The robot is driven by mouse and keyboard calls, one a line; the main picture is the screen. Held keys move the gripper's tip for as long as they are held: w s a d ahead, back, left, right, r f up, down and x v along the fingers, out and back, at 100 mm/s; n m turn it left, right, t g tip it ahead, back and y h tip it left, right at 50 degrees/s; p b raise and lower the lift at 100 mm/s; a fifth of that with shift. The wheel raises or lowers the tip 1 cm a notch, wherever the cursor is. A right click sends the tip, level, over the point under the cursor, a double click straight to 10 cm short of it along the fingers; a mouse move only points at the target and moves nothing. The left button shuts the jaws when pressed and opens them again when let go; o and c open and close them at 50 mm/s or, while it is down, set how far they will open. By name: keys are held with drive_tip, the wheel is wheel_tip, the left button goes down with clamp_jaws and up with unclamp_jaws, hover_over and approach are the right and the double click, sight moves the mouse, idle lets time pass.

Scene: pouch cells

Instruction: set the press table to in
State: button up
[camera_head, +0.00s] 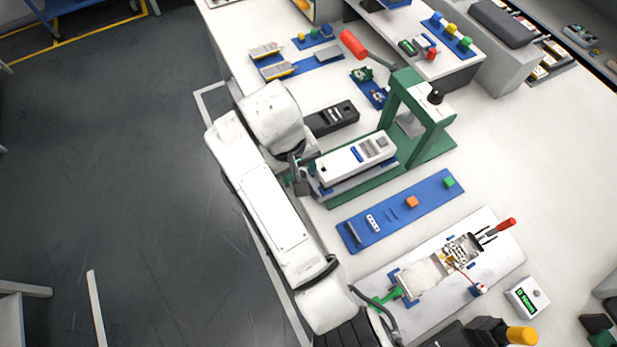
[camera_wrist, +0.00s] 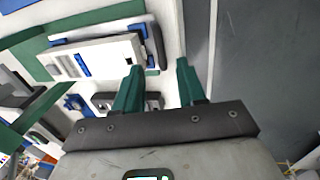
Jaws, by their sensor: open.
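The press is a green frame (camera_head: 408,95) with a red-tipped lever (camera_head: 353,43) and a long green base. Its press table, a white slab (camera_head: 335,169) with blue and grey pieces on it, sits on the base, sticking out left of the frame toward my arm. In the wrist view the white table (camera_wrist: 112,52) lies at the upper left, with a grey bar across its near end. My gripper (camera_head: 300,180) is at the table's left end. In the wrist view its two green fingers (camera_wrist: 161,70) are apart with nothing between them. I cannot tell whether a finger touches the table.
A black block (camera_head: 333,117) lies behind the press table. A blue mat (camera_head: 385,218) with small parts lies in front of it. A white board (camera_head: 440,300) with a pouch cell and red-handled tool is nearer.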

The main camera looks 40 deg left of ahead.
drive_tip(key=f, duration=0.4)
drive_tip(key=w+f, duration=0.1)
drive_tip(key=f, duration=0.1)
drive_tip(key=shift+w+d+f, duration=0.1)
drive_tip(key=shift+d+f, duration=0.1)
drive_tip(key=shift+f, duration=0.15)
drive_tip(key=shift+c, duration=0.3)
clamp_jaws()
